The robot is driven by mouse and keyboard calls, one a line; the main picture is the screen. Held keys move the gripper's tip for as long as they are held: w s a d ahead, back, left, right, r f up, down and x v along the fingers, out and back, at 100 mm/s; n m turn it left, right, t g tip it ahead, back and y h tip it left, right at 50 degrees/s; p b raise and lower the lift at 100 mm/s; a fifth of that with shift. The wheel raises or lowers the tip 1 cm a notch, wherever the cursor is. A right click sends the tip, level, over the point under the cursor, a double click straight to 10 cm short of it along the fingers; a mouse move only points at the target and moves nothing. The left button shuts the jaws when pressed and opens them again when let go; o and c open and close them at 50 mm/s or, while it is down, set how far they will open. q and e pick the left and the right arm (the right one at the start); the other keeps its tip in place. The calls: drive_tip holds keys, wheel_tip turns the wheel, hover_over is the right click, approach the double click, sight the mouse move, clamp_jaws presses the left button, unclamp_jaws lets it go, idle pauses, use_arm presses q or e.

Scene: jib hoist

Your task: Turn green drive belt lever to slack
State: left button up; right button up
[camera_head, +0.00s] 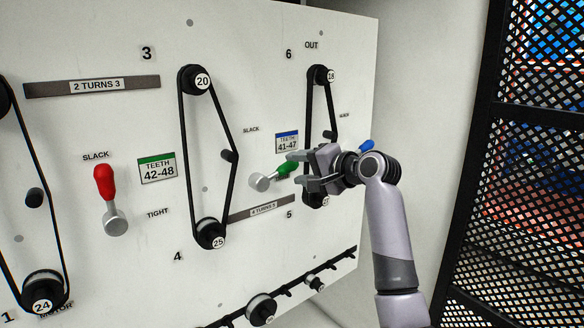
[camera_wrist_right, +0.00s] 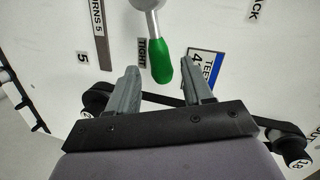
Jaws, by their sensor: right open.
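The green drive belt lever (camera_head: 288,168) is on the white panel, its grey arm running from a round pivot to a green grip that points right and slightly up. Its SLACK label (camera_head: 251,129) is above it. In the right wrist view the green grip (camera_wrist_right: 162,62) ends beside the TIGHT label (camera_wrist_right: 143,52). My right gripper (camera_head: 302,170) is open at the grip's end. In the wrist view its fingers (camera_wrist_right: 160,76) stand on either side of the grip's tip, with gaps showing. Contact cannot be told. My left gripper is not in view.
A red lever (camera_head: 104,184) points up at SLACK on the left. A belt with pulleys (camera_head: 203,82) runs left of the green lever; another belt (camera_head: 331,97) runs behind my right gripper. A blue grip (camera_head: 366,146) shows beyond my wrist. Black mesh (camera_head: 540,150) stands at right.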

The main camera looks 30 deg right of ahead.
drive_tip(key=shift+x, duration=1.15)
clamp_jaws()
